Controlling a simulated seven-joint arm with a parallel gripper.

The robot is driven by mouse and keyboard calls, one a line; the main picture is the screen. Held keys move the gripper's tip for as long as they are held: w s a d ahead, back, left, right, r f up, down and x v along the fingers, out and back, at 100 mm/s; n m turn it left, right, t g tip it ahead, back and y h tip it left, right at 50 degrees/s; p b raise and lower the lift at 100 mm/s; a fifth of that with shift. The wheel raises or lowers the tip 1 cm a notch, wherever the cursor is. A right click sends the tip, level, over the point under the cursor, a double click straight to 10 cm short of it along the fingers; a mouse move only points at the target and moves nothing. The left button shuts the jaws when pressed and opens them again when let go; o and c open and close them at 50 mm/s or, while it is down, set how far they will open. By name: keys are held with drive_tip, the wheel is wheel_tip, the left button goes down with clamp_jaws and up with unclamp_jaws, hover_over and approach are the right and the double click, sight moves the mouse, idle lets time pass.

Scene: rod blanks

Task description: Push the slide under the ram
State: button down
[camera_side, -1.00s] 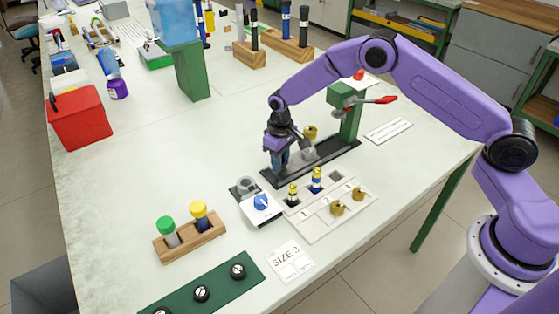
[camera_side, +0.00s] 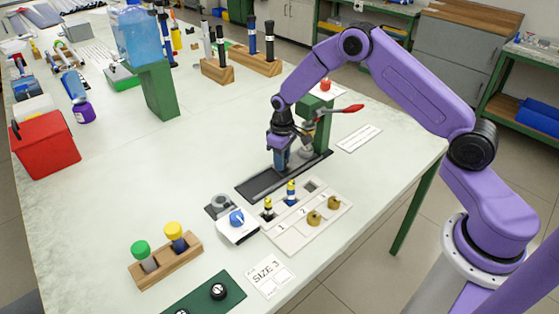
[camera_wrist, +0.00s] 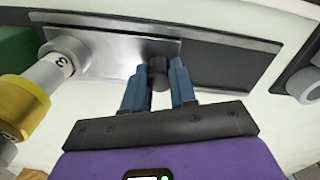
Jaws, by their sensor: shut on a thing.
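The slide (camera_wrist: 110,45) is a bright metal plate on a long dark rail (camera_side: 256,184). My gripper (camera_side: 281,166) is low over the rail, left of the green press (camera_side: 318,128). In the wrist view its blue fingers (camera_wrist: 158,82) are shut on the slide's dark upright knob (camera_wrist: 158,72). A grey cylinder marked 3 (camera_wrist: 55,66) with a brass top (camera_wrist: 24,103) stands at the slide's press-side end. In the side view it is beside the press column, partly hidden by my gripper. The ram cannot be made out clearly, so exact alignment under it cannot be told.
The red press lever (camera_side: 348,109) sticks out to the right. A pale numbered tray (camera_side: 290,235) with yellow-topped and brass pieces lies in front of the rail. A white box with a blue dial (camera_side: 237,218) is beside it.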

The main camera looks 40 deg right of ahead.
drive_tip(key=shift+d, duration=0.35)
drive_tip(key=c, duration=1.1)
unclamp_jaws()
drive_tip(key=shift+c, duration=0.2)
drive_tip(key=shift+o, duration=1.2)
drive_tip(key=shift+a, duration=0.1)
wheel_tip(320, 180, up, 18)
drive_tip(key=shift+f, duration=0.25)
